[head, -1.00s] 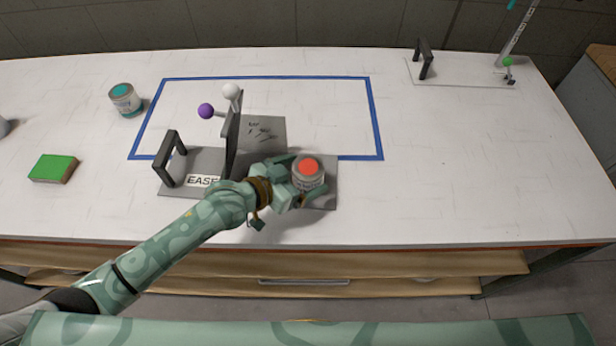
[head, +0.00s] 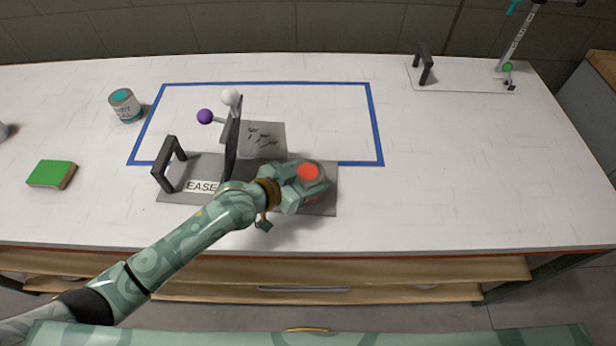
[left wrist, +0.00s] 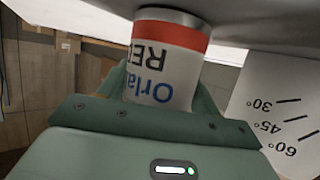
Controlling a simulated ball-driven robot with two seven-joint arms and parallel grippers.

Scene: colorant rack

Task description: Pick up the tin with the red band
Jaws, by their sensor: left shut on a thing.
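The tin with the red band (head: 309,173) has a red top in the head view and is partly hidden by my left gripper. In the left wrist view the tin (left wrist: 165,60) appears upside down, with a white label, a red band and blue and dark lettering. My left gripper (head: 305,188) is shut on the tin, with its fingers on either side of it. The tin is over the right part of the grey base plate (head: 325,206); I cannot tell whether it is touching the plate. My right gripper is not in view.
The grey rack has a dark handle (head: 168,165), an upright dark plate (head: 232,140), and white (head: 230,97) and purple (head: 205,116) knobs. A teal-topped tin (head: 125,106) and a green block (head: 51,174) stand left.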

